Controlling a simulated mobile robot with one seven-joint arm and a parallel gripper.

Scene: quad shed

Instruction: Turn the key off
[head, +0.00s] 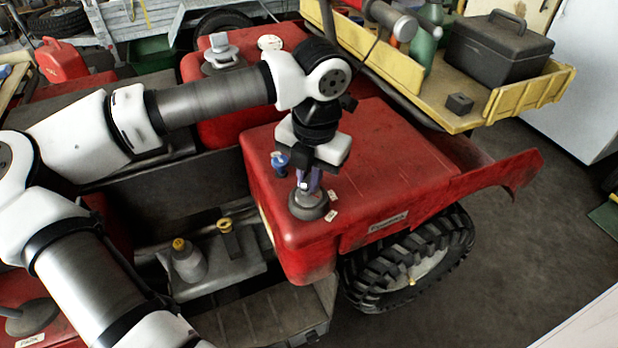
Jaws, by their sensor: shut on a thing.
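My gripper (311,183) points down over the red body panel (375,160) of the quad. Its fingers are shut on the key, right above a round grey switch base (309,206) on that panel. The key itself is mostly hidden between the fingers, and I cannot tell which way it is turned. Two small pale labels lie beside the switch base, one upper right (333,196) and one lower right (331,215); they are too small to read.
A small blue knob (280,161) stands left of my gripper. A yellow rack (470,113) with a dark toolbox (497,50) is at the upper right. A black tyre (425,262) is below the panel.

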